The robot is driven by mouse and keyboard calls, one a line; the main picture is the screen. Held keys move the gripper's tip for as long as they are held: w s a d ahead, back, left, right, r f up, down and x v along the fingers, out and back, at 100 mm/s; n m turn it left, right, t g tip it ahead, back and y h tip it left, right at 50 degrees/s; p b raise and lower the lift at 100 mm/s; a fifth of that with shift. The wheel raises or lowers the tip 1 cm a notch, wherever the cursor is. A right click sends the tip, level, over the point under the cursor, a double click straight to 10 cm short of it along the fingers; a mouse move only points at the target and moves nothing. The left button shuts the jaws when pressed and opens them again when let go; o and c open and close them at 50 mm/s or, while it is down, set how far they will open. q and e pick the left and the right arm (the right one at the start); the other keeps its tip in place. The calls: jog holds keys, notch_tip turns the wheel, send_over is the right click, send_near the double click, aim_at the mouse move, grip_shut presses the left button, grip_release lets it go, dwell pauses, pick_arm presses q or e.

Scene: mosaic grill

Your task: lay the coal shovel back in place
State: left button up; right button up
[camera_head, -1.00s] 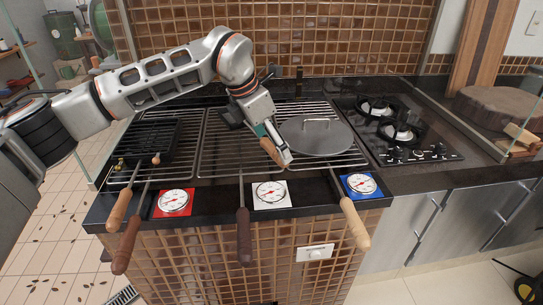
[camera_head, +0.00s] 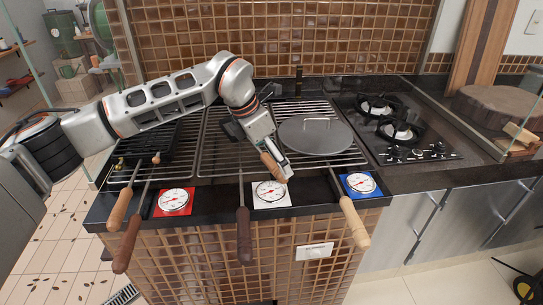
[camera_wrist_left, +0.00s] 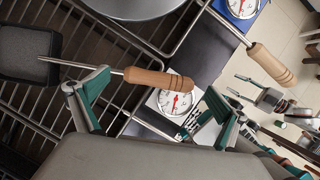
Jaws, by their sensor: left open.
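The coal shovel shows in the left wrist view with a black square pan (camera_wrist_left: 30,55), a thin metal rod and a turned wooden handle (camera_wrist_left: 158,78). In the head view its handle (camera_head: 270,166) slants towards the grill's front edge, and its dark pan (camera_head: 231,129) is over the grate, partly behind my arm. My left gripper (camera_head: 283,172) is open, with its fingers on either side of the handle. I cannot tell whether they touch it or whether the shovel rests fully on the grate. My right gripper is out of view.
A round grey lid (camera_head: 315,135) lies on the grate to the right. Dials on red (camera_head: 174,201), white (camera_head: 271,192) and blue (camera_head: 360,184) plates line the front ledge. Several wooden-handled tools overhang it, one with a dark handle (camera_head: 243,236). Gas burners (camera_head: 400,131) are farther right.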

pick_arm(q)
jog(key=b+v, duration=0.1)
jog(key=v, duration=1.1)
